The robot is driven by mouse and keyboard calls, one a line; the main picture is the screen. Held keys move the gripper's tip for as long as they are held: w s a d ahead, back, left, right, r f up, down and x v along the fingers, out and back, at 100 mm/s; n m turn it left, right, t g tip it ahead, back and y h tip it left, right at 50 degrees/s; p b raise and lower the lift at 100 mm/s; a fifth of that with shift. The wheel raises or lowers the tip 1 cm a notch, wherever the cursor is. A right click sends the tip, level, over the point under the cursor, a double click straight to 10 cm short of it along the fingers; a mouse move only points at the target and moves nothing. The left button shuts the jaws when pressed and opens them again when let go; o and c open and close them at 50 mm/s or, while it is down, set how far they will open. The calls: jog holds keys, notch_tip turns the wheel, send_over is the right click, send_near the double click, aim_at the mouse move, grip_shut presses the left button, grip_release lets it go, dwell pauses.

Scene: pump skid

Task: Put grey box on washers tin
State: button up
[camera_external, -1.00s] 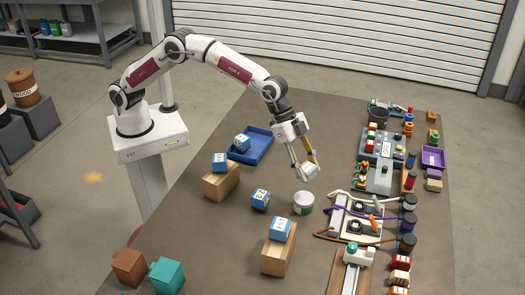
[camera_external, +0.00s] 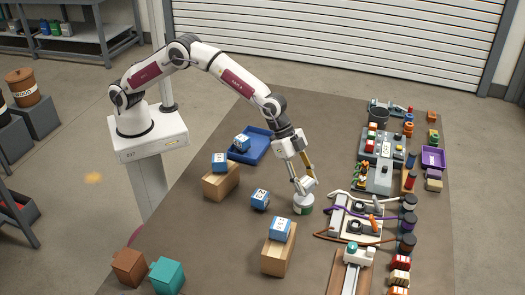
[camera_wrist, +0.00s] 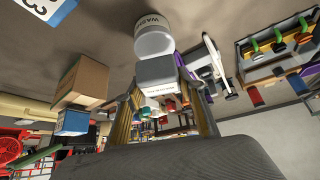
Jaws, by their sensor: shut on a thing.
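The grey box (camera_external: 309,184) is held between the fingers of my gripper (camera_external: 303,186), which is shut on it. The box also shows in the wrist view (camera_wrist: 160,75), between the two fingers. I cannot tell whether box and tin touch.
Blue numbered boxes stand nearby: one on the table (camera_external: 260,199), others on wooden blocks (camera_external: 222,186) and (camera_external: 275,258). A blue tray (camera_external: 258,147) lies at the back left. Pump fixtures with hoses (camera_external: 355,222) stand close to the tin's right.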

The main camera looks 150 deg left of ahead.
aim_at(305, 189)
jog(key=shift+f, duration=1.55)
jog(key=shift+f, duration=0.1)
jog(key=o, duration=1.2)
jog(key=shift+s+r, duration=0.2)
jog(key=shift+r, duration=0.3)
jog(key=v, duration=1.1)
jog(key=shift+r, duration=0.1)
